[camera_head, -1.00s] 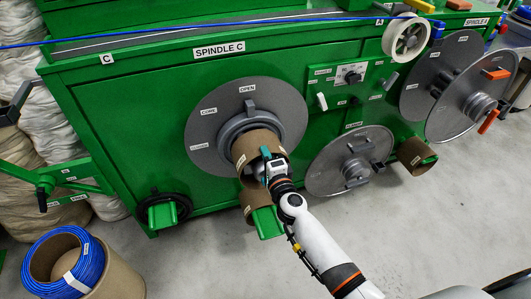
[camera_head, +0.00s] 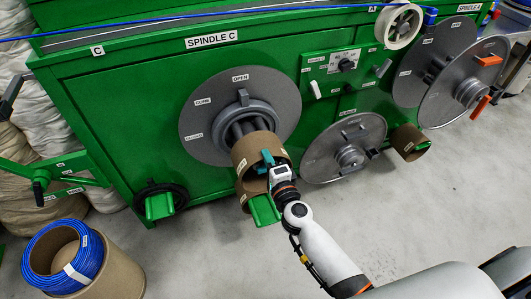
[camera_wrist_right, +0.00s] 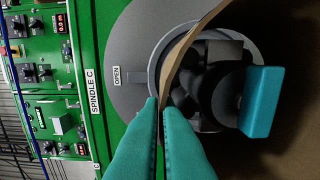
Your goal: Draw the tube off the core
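The brown cardboard tube (camera_head: 245,154) sits around the outer part of the grey core (camera_head: 240,130) on spindle C. Dark core bars show between the tube and the round grey flange (camera_head: 205,110). My right gripper (camera_head: 268,160) is at the tube's outer end, its teal fingers closed on the tube wall. In the right wrist view the teal fingers (camera_wrist_right: 160,105) are pressed together with the thin tube wall (camera_wrist_right: 183,45) between them. The core's end (camera_wrist_right: 215,90) shows inside the tube there. My left gripper is not in view.
Another brown tube (camera_head: 243,192) and a green bracket (camera_head: 264,211) are just below. A second grey disc (camera_head: 325,150) is to the right. A blue cable coil (camera_head: 65,255) rests on a cardboard drum at lower left. The floor in front is clear.

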